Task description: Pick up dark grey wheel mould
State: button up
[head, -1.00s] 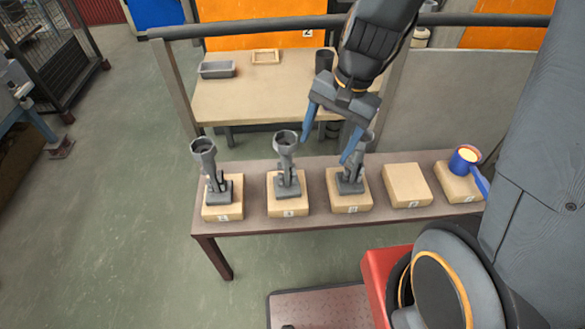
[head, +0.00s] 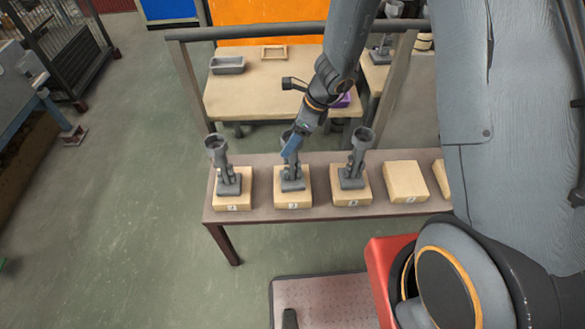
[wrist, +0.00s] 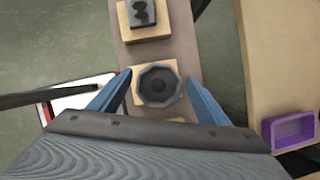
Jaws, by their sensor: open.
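Three similar dark grey moulds with cup tops stand upright on pale blocks on the brown bench: a left one (head: 228,180), a middle one (head: 292,184) and a right one (head: 354,168). I cannot tell from shape which is the wheel mould. My gripper (head: 291,143) is over the middle one and hides part of its top. In the wrist view, a dark octagonal mould top with a round cup (wrist: 158,86) lies between the open blue fingers of my gripper (wrist: 160,77), with gaps on both sides. Another mould (wrist: 141,12) shows at the top of that view.
The bench (head: 262,210) also carries a bare block (head: 405,182) and a partly hidden block at the right. Behind, a pale table (head: 240,95) holds a grey tray (head: 227,65), a wooden frame (head: 274,52) and a purple tray (wrist: 292,129). A rail runs between bench and table.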

aim_at(292, 162)
jog(key=shift+x, duration=2)
jog(key=c, duration=1.7)
grip_shut()
jog(key=shift+r, duration=0.15)
